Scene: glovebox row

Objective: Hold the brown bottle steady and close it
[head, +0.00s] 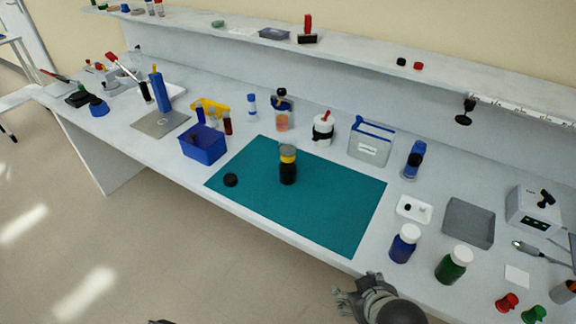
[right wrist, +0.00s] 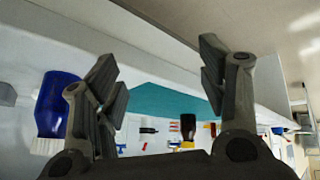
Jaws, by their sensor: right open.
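The brown bottle (head: 288,172) stands upright on the teal mat (head: 330,210), with a yellow band near its top. A black cap (head: 231,180) lies on the mat to its left, apart from it. My right gripper (head: 352,292) is at the front edge of the bench, well short of the bottle, open and empty. In the right wrist view its fingers (right wrist: 165,85) are spread, and the bottle (right wrist: 188,127) shows small and upside down beyond them. Only a dark sliver, perhaps my left gripper (head: 161,322), shows at the bottom edge of the head view.
A blue bin (head: 203,144) stands left of the mat and a clear-sided box (head: 370,145) behind it. A blue bottle (head: 404,243) and a green bottle (head: 454,264), both white-capped, stand right of the mat. The mat around the bottle is mostly clear.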

